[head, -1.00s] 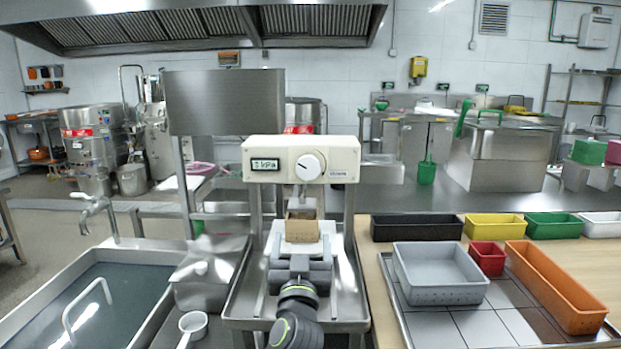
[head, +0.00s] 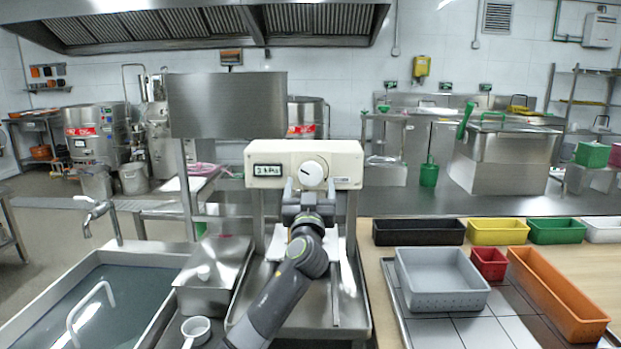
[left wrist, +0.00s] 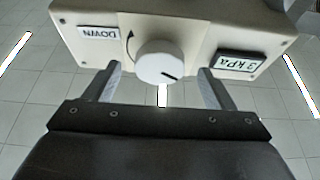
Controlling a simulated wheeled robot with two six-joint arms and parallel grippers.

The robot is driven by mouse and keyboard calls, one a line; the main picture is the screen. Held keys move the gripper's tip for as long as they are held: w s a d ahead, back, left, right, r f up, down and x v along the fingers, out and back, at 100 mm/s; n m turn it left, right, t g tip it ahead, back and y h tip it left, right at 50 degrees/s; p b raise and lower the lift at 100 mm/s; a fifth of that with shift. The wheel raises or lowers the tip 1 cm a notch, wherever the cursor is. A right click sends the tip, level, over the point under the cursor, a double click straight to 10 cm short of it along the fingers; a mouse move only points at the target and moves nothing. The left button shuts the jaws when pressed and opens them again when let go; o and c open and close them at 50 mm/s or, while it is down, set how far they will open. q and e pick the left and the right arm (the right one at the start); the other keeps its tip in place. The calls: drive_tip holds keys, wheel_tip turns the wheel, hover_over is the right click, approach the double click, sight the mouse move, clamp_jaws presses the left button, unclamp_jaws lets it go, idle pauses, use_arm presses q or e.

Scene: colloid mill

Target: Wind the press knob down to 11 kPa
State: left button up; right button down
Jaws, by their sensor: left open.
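The cream press head (head: 345,151) carries a round white knob (head: 312,173) with a dark pointer line. Its small display (head: 268,170) is left of the knob; in the left wrist view the display (left wrist: 240,64) appears upside down and reads 3 kPa. A DOWN label (left wrist: 98,31) and a curved arrow are beside the knob there. My left gripper (head: 309,191) is open, just in front of and below the knob. In the left wrist view its fingers lie either side of the knob (left wrist: 160,62), with gaps on both sides. My right gripper is not in view.
My left arm hides much of the area under the press head. A water-filled sink (head: 125,262) and a steel box (head: 210,278) stand left. A grey bin (head: 440,298), red bin (head: 489,264) and orange bin (head: 560,296) stand on the right table.

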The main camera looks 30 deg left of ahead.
sight(311, 173)
use_arm(q)
drive_tip(key=x, duration=0.2)
drive_tip(key=shift+w+a+r, duration=0.1)
drive_tip(key=shift+w+r, duration=0.05)
drive_tip(key=shift+w, duration=0.05)
drive_tip(key=shift+w+a, duration=0.1)
drive_tip(key=shift+w, duration=0.05)
drive_tip(key=c, duration=1)
drive_tip(key=shift+m+p, duration=0.3)
drive_tip(key=shift+m, duration=0.1)
